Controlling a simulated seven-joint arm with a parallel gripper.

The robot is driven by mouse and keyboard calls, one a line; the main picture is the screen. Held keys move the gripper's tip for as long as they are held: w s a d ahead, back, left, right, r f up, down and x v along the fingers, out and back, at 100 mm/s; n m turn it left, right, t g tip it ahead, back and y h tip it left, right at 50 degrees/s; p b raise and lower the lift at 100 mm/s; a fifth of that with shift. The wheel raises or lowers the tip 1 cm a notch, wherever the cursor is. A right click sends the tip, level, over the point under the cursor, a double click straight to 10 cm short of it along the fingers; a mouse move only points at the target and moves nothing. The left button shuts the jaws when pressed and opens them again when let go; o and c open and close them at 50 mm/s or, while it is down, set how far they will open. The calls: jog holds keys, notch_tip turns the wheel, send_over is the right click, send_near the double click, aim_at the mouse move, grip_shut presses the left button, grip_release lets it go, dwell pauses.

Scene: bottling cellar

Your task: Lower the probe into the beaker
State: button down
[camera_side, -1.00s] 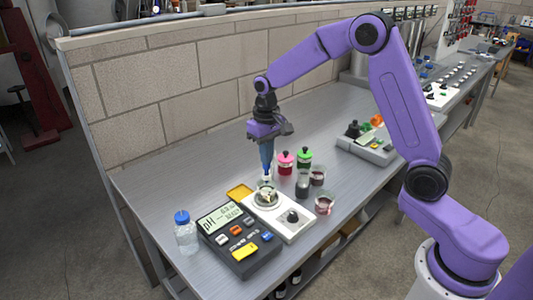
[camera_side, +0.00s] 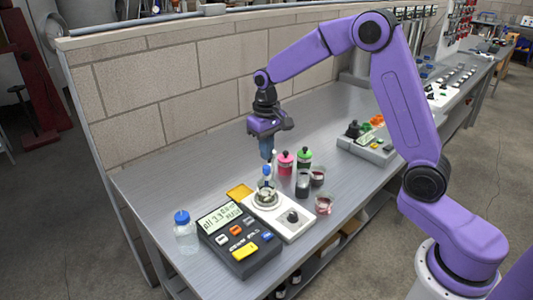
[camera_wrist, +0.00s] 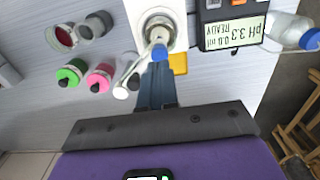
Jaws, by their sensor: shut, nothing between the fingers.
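The probe (camera_side: 267,172), with a blue cap, stands in the glass beaker (camera_side: 265,196) on the white stirrer (camera_side: 298,224). The wrist view shows the blue probe cap (camera_wrist: 160,53) and the round beaker rim (camera_wrist: 158,24). The probe's lower end is hard to make out. My gripper (camera_side: 267,157) is just above the cap, apart from it, with its blue fingers shut and empty. It also shows in the wrist view (camera_wrist: 157,78). The dark pH meter (camera_side: 241,240) reads about 3.3, and its display shows READY in the wrist view.
A clear bottle with a blue cap (camera_side: 186,235) stands left of the meter. A yellow piece (camera_side: 240,191) lies left of the stirrer.

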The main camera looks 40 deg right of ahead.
jog(key=shift+r, duration=1.6)
jog(key=shift+s+a, duration=0.2)
jog(key=s+a+r+n, duration=0.1)
jog(key=s+a+n, duration=0.3)
jog(key=s, duration=0.9)
jog(key=s+a+r+n, duration=0.1)
jog(key=s+n, duration=0.4)
jog(key=s, duration=0.7)
jog(key=s+d+f+n, duration=0.1)
jog(key=s+d+n, duration=0.2)
jog(key=s, duration=0.6)
jog(key=shift+s+f+n, duration=0.15)
jog(key=shift+f+n, duration=0.15)
jog(key=shift+f, duration=0.05)
